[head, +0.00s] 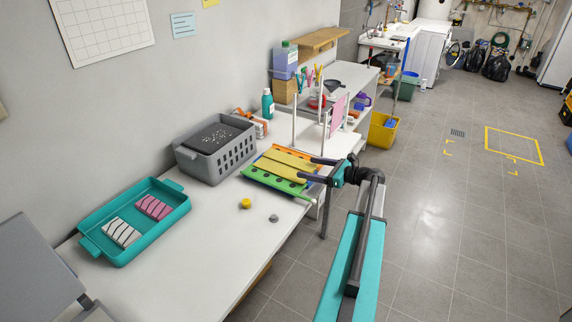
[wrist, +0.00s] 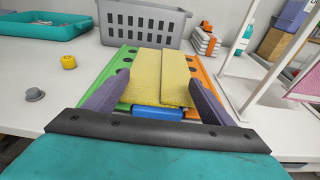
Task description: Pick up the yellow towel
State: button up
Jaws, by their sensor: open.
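The yellow towel (head: 288,162) lies flat on a green, orange and blue board with round holes (head: 258,178), on the white table. In the wrist view the towel (wrist: 150,77) has a line running along its length. My gripper (head: 310,170) is open at the near end of the towel. In the wrist view the two purple-grey fingers of my gripper (wrist: 159,82) are spread, one on each side of the towel's near part, with nothing clamped. I cannot tell how high the fingertips are above the board.
A grey basket (head: 213,160) stands behind the board. A teal tray (head: 134,222) with pink and white striped pieces is at left. A yellow knob (head: 245,203) and a grey knob (head: 273,218) lie nearby. A white frame (wrist: 262,65) stands close on the right.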

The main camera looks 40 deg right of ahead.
jog(key=p, duration=0.1)
send_near(286, 163)
jog(key=shift+x, duration=1.2)
jog(key=shift+w+a+r, duration=0.1)
jog(key=shift+a, duration=0.05)
jog(key=shift+p+x, duration=1.5)
jog(key=shift+x, duration=0.95)
jog(key=c, duration=1.2)
